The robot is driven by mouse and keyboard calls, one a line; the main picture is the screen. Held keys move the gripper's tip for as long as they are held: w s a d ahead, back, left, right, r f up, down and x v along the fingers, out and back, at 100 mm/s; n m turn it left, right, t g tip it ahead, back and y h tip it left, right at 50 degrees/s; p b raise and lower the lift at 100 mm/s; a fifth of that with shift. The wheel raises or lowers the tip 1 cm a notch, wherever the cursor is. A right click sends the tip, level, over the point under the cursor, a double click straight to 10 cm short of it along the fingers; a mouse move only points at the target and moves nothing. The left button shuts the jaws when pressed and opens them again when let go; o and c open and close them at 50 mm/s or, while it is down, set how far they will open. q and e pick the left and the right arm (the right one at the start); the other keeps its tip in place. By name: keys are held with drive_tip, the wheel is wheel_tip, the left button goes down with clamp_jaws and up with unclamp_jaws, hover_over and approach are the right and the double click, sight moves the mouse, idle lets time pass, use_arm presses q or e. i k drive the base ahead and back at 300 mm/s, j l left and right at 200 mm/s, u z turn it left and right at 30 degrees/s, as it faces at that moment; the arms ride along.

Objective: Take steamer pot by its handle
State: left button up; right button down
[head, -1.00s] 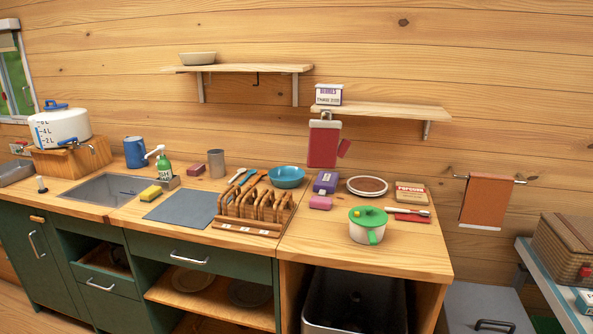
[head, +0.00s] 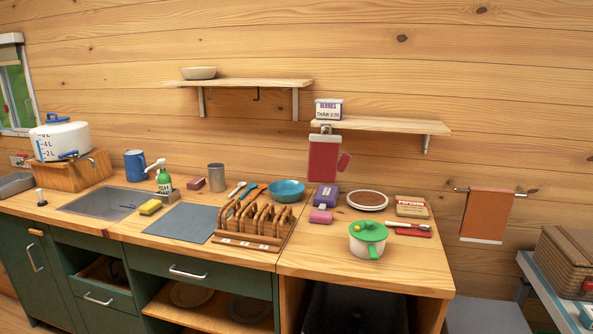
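A small white pot with a green lid (head: 368,238) stands upright on the right part of the wooden counter, near its front. I take it to be the steamer pot. A green handle (head: 373,252) sticks out from its side toward me. A small knob tops the lid. Neither of my grippers is in view, and nothing touches the pot.
A wooden rack (head: 251,226) stands left of the pot. The counter (head: 330,268) in front is bare.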

sight(363, 250)
drive_tip(key=i+l, duration=0.2)
drive_tip(key=l, duration=0.15)
drive_tip(key=i+l, duration=0.4)
drive_tip(key=l, duration=0.25)
